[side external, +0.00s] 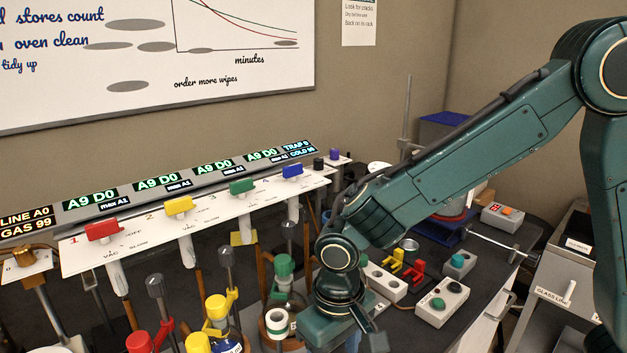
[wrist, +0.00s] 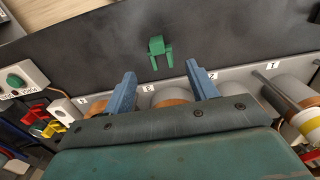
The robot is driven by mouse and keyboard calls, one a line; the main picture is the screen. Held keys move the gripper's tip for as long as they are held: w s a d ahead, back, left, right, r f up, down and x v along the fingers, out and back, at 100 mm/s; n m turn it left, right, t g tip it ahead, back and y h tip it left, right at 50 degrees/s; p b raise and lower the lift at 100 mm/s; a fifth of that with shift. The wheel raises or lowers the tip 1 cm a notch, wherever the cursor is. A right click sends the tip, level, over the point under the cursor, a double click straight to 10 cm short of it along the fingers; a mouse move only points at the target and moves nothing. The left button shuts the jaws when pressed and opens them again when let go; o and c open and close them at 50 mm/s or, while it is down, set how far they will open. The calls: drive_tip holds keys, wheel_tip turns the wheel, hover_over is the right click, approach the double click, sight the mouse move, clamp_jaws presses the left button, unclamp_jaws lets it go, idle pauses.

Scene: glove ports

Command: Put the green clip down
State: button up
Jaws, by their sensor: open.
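The green clip (wrist: 160,48) shows in the wrist view, a small forked piece on the dark bench surface. It is just beyond my fingertips and roughly centred between them, with clear space around it. My gripper (wrist: 161,78) is open, its two blue-grey fingers apart with nothing between them. In the side view my wrist is low at the bottom, over the bench front, and hides part of the bench; I cannot make out the clip there.
Glass vessels in cork rings stand behind a grey strip (wrist: 232,73) with number labels. A red clip (side external: 414,273) and a yellow clip (side external: 396,262) sit near a white socket block (side external: 382,281). A box with a green button (side external: 437,304) is nearby. Dark bench around the clip is clear.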

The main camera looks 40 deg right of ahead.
wheel_tip(320, 180, up, 6)
drive_tip(key=shift+f, duration=0.1)
idle(0.8)
drive_tip(key=s+d+r+t, duration=0.2)
drive_tip(key=s+d+r, duration=0.1)
drive_tip(key=d+r, duration=0.65)
drive_tip(key=s+d+r+t, duration=0.1)
drive_tip(key=s+d+t, duration=0.2)
drive_tip(key=s+d, duration=0.7)
drive_tip(key=shift+s+d+r+t, duration=0.15)
drive_tip(key=shift+s+d+t, duration=0.2)
drive_tip(key=shift+d, duration=0.15)
